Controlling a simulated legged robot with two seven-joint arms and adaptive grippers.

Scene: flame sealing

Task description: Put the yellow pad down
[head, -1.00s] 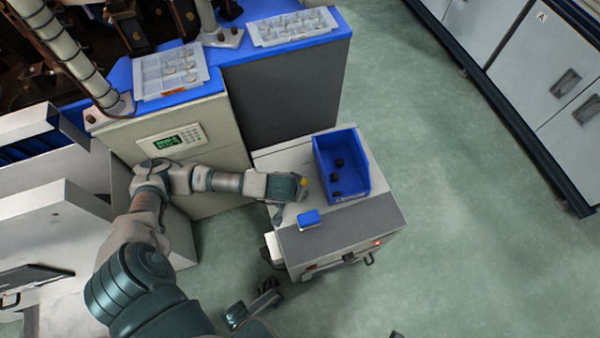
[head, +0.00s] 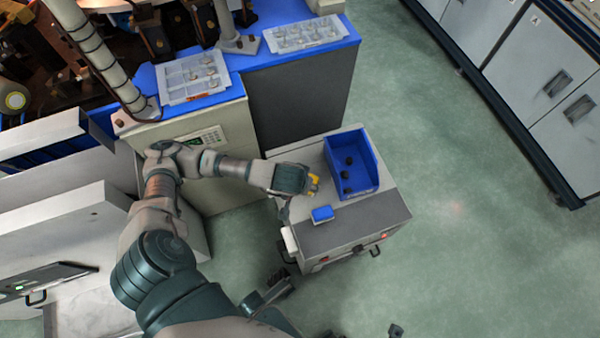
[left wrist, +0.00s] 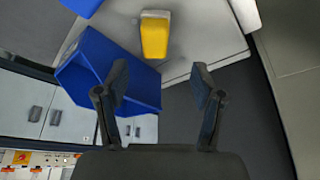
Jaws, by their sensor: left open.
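The yellow pad (head: 313,184) is on the cart top, just beyond my left gripper (head: 302,184) and close to the blue bin. In the left wrist view the pad (left wrist: 155,38) is a yellow block with a pale end. It stands ahead of my left gripper (left wrist: 160,82), whose two fingers are wide apart with nothing between them. The pad looks clear of both fingertips. In the head view the gripper partly hides the pad.
The blue bin (head: 372,179) holds small dark pieces and stands right of the pad. A small blue block (head: 322,214) lies near the front of the cart top (head: 358,218). A beige machine (head: 190,130) with a keypad stands at the back left. Open floor lies to the right.

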